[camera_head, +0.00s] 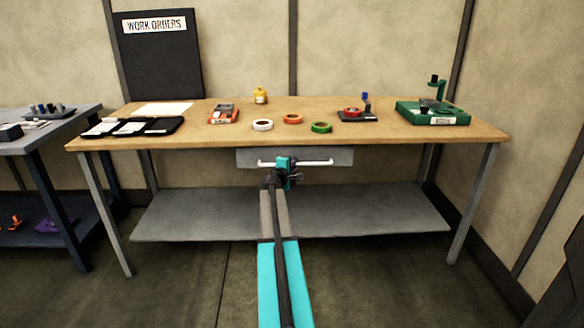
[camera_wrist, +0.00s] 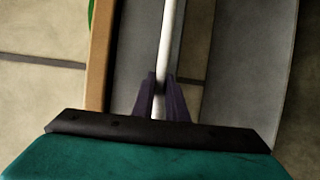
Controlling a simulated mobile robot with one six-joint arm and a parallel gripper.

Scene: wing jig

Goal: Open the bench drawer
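The bench drawer (camera_head: 247,157) has a grey front and sits under the front edge of the wooden bench top (camera_head: 225,138). No gap or drawer inside shows, so it looks closed. Its white bar handle (camera_head: 320,162) runs level across the front. My gripper (camera_head: 283,164) is at the middle of the handle and hides that part of it. In the wrist view the two dark fingers of my gripper (camera_wrist: 161,92) lie on either side of the white handle (camera_wrist: 168,45), close against it. The grey drawer front (camera_wrist: 137,60) shows behind.
A grey lower shelf (camera_head: 370,212) lies under the bench. Tape rolls, a yellow bottle (camera_head: 261,95), black pouches (camera_head: 130,127) and a green box (camera_head: 432,113) stand on top. A dark side table (camera_head: 45,140) is at the left. The floor in front is clear.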

